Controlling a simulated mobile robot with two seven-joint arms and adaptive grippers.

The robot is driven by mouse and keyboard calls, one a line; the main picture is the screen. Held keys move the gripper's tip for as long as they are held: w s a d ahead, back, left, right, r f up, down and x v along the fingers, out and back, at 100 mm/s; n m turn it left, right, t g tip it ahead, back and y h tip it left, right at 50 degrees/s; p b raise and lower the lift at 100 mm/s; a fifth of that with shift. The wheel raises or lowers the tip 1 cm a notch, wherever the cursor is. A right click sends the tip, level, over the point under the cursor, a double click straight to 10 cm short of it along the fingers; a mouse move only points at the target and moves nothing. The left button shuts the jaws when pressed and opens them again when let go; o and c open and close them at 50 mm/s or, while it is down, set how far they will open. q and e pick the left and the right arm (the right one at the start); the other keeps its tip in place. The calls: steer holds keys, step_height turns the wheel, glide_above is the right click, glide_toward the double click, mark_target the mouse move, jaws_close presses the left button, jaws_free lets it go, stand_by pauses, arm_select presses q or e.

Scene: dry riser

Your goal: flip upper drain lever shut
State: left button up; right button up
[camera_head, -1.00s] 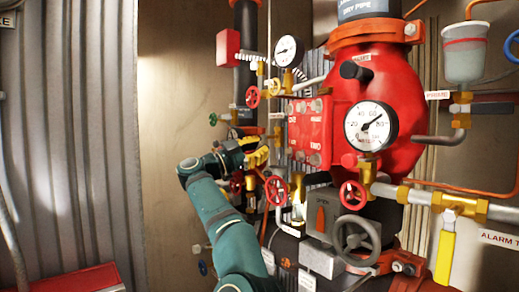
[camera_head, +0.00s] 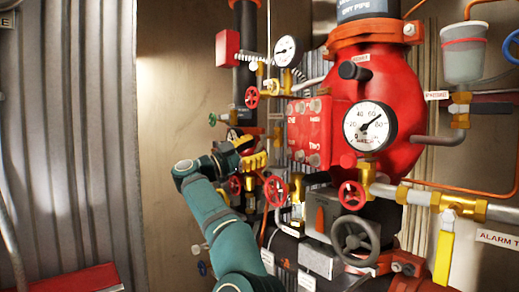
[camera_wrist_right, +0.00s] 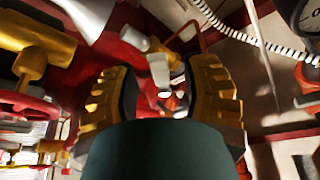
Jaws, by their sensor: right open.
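My right gripper (camera_head: 256,148) is in front of the pipework left of the red valve body, in the head view. In the right wrist view its two yellow-ribbed fingers (camera_wrist_right: 163,80) stand apart, open. A pale, blunt piece (camera_wrist_right: 160,70) shows in the gap between them. It looks beyond the fingertips, and I see no grip on it. I cannot tell whether it is part of the upper drain lever. In the head view the gripper and wrist cover the fittings there, and I cannot pick out the upper drain lever. My left gripper is not in view.
Red handwheels (camera_head: 275,191) and brass fittings crowd close below and right of the gripper. A large red valve body (camera_head: 395,85) with a gauge (camera_head: 370,126) stands to the right. A yellow lever (camera_head: 444,258) hangs at lower right. The plain panel (camera_head: 180,90) at left is clear.

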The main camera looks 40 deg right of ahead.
steer(key=s+v, duration=0.1)
steer(key=v, duration=0.5)
steer(key=shift+w, duration=0.45)
steer(key=o, duration=0.6)
steer(key=shift+a, duration=0.1)
steer(key=shift+c, duration=0.2)
steer(key=s+a+f+m+t+y+b, duration=0.15)
steer(key=s+a+m+t+b, duration=0.4)
steer(key=m+t, duration=0.55)
steer(key=shift+y, duration=0.45)
steer(key=p+x, duration=0.1)
steer(key=x, duration=0.3)
steer(key=p+x, duration=0.1)
steer(key=x, duration=0.4)
steer(key=p+x, duration=0.2)
steer(key=x, duration=0.2)
steer(key=shift+w+d+r, duration=0.15)
steer(key=shift+d+r, duration=0.1)
steer(key=shift+r, duration=0.15)
steer(key=c, duration=1.2)
